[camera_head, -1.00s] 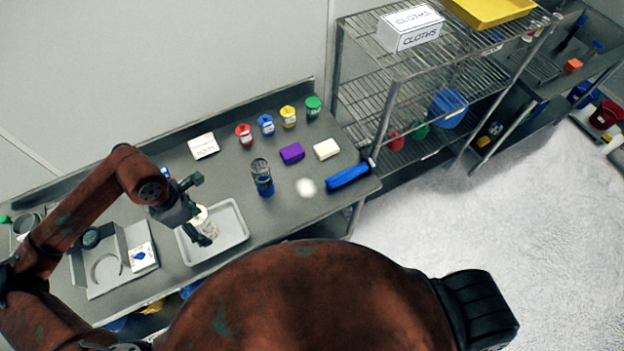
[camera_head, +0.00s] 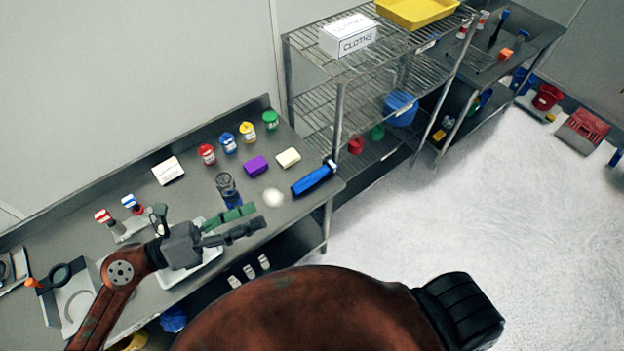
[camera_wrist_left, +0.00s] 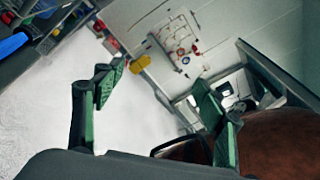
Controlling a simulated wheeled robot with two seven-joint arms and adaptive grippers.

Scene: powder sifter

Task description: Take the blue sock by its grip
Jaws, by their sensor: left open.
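A long blue item with a dark end, which looks like the blue sock (camera_head: 312,179), lies slantwise on the right end of the grey table. A blue shape, probably the same item, shows at the upper left edge of the left wrist view (camera_wrist_left: 12,45). My left gripper (camera_head: 258,215) is open and empty, its fingers pointing right, left of and nearer than the sock and apart from it. Its two spread fingers also show in the left wrist view (camera_wrist_left: 158,88). My right gripper is in neither view.
Purple (camera_head: 256,166) and cream (camera_head: 288,158) blocks and several lidded jars lie behind. A wire shelf (camera_head: 340,125) stands beyond the table's right end.

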